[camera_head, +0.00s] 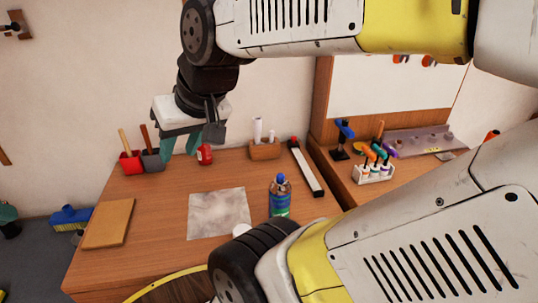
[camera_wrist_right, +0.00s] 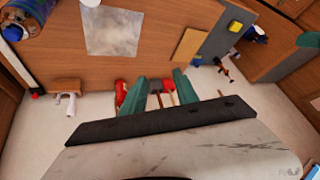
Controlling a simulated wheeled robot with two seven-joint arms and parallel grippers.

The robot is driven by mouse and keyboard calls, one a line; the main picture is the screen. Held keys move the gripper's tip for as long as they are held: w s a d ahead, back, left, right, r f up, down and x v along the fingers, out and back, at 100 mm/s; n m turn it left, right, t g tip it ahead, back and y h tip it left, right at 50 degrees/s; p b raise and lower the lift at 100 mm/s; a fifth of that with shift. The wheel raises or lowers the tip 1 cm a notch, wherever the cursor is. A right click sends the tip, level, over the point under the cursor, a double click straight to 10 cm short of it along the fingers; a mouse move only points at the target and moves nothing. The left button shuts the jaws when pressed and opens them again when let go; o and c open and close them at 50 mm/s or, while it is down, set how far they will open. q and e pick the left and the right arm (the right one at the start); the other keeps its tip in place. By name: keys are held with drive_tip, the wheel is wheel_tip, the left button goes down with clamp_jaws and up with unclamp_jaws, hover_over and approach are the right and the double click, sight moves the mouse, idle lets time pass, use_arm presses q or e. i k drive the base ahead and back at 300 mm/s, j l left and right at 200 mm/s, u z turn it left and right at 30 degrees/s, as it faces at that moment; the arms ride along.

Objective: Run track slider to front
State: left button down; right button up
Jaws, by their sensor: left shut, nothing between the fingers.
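The track (camera_head: 306,169), a long pale and dark strip, lies near the right edge of the wooden table, running from back to front. A small red piece (camera_head: 294,140), probably its slider, sits at the far end; it also shows at the left of the right wrist view. My right gripper (camera_head: 179,146) hangs in the air left of the track, teal fingers apart and empty. In the right wrist view the fingers (camera_wrist_right: 160,82) are spread, with red and grey containers far beyond them. No left gripper shows; it is out of view.
A bottle (camera_head: 280,197) stands near the track's front end. A pen holder (camera_head: 264,150) is left of its far end, with a red can (camera_head: 205,155) further left. A grey sheet (camera_head: 218,214) and a board (camera_head: 108,223) lie flat. My arm crosses the lower right.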

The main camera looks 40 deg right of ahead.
sight(294, 143)
drive_tip(key=z, duration=1.8)
